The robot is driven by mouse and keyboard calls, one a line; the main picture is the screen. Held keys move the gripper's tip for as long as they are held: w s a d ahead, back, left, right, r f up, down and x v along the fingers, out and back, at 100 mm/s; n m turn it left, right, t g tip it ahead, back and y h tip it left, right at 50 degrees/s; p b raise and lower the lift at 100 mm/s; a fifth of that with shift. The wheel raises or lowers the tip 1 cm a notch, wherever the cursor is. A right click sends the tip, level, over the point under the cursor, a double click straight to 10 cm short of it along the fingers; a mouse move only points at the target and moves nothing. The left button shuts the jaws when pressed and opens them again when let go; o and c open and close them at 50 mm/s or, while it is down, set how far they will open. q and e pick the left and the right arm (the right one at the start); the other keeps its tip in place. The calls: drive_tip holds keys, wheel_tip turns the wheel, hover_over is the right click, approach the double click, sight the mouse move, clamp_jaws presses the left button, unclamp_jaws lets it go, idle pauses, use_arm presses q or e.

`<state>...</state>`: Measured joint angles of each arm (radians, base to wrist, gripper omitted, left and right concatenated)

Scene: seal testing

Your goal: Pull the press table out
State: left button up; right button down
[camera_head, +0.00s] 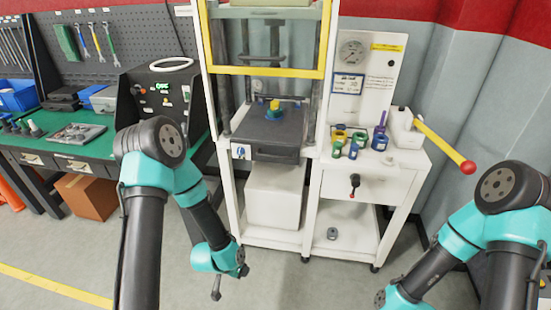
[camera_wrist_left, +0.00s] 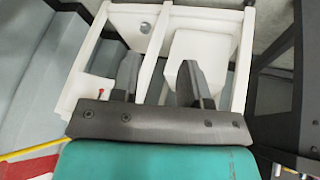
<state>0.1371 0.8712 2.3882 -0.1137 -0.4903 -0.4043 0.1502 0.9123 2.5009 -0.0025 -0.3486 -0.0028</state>
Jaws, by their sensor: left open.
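The press table (camera_head: 258,127) is a dark grey slab inside the white press frame, low between the two columns. Its darker front edge (camera_head: 277,153) faces me. A small yellow and blue part (camera_head: 274,106) sits on top of it. My left gripper (camera_head: 230,284) is low in front of the press, below the table and apart from it. In the left wrist view my left gripper (camera_wrist_left: 158,70) is open, with nothing between its fingers. My right gripper is out of view; only my right arm shows at lower right.
The yellow-edged guard (camera_head: 268,72) is above the press table. A white cart (camera_head: 400,165) to the right carries several small coloured parts, a gauge panel (camera_head: 355,90) and a yellow lever (camera_head: 440,142) with a red knob. A green workbench (camera_head: 75,155) stands left. The floor in front is clear.

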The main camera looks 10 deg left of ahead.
sight(276, 157)
use_arm(q)
drive_tip(key=w+a+r+m+t+h, duration=0.2)
drive_tip(key=w+r+m+t, duration=0.8)
drive_tip(key=w+r+m, duration=0.7)
drive_tip(key=w+r, duration=0.5)
drive_tip(key=w, duration=0.3)
drive_tip(key=shift+w+m, duration=0.4)
drive_tip(key=shift+w, duration=0.1)
drive_tip(key=shift+x, duration=8.65)
drive_tip(key=shift+r, duration=0.15)
clamp_jaws()
